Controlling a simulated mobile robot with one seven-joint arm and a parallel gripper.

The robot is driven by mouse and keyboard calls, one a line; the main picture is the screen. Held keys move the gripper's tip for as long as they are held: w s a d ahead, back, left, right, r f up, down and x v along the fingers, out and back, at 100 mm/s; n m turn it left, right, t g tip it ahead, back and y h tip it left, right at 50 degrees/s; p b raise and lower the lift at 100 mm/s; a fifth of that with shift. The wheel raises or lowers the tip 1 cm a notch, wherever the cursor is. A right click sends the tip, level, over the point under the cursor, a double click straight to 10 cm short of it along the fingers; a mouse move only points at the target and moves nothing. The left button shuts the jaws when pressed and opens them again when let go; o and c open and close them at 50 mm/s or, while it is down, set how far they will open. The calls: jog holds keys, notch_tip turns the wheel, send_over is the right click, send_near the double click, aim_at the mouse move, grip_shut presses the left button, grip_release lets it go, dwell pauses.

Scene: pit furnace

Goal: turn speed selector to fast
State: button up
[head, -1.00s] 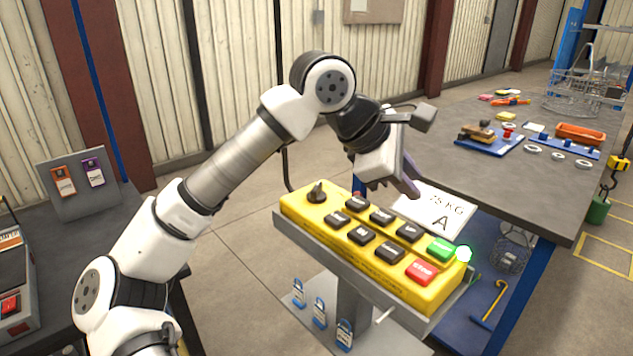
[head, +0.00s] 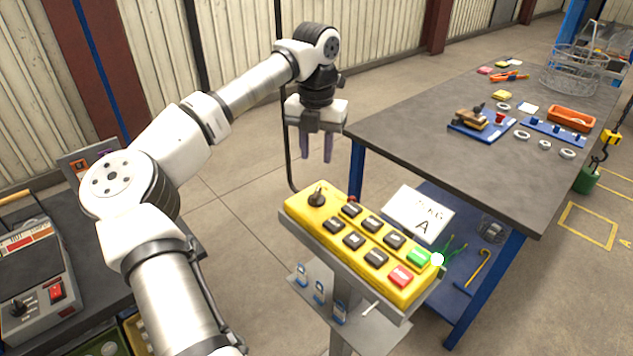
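The yellow control pendant (head: 372,262) rests on a grey stand in the middle of the head view. The black rotary selector knob (head: 317,196) stands at its far left end; its setting is too small to read. Dark push buttons, a green button (head: 418,258) and a red button (head: 400,276) fill the rest of its top. My gripper (head: 317,158) points down behind the knob end, above and apart from the pendant. Its two purple fingers are spread with a gap between them, and nothing is held.
A large grey workbench (head: 440,130) with trays and tools stands at the right. A white card (head: 419,214) marked A is beside the pendant. A device with a red switch (head: 56,291) sits at lower left. Open floor lies behind the pendant.

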aim_at(317, 192)
notch_tip(317, 192, down, 10)
jog(key=p, duration=0.2)
jog(key=shift+f+p, duration=0.2)
jog(key=shift+p, duration=0.15)
grip_shut()
